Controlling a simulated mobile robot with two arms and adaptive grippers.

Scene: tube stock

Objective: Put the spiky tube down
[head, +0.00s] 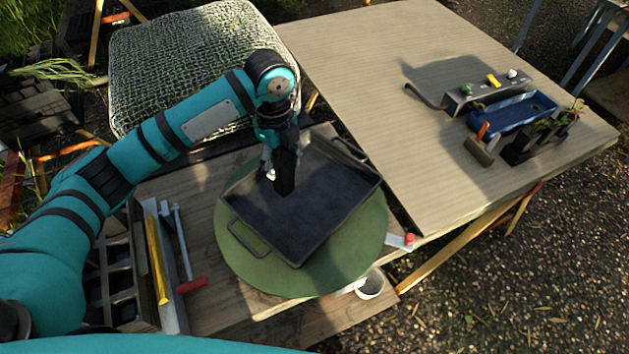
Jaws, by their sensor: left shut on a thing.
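My left gripper (284,180) points down over the dark rectangular tray (325,200), toward its back left part. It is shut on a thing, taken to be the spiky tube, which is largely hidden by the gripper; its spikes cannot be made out. A small pale spot shows beside the fingers. I cannot tell whether the held thing touches the tray floor. The tray has a wire handle at each end and lies on a round green mat (234,262). My right gripper is not in view.
On the wooden table (400,120) at right stand a grey rack (484,93) with coloured knobs, a blue tray (515,112), a black planter (520,147) and a brush (481,150). A woven pouffe (185,65) is behind my arm. A white cup (370,285) sits near the mat.

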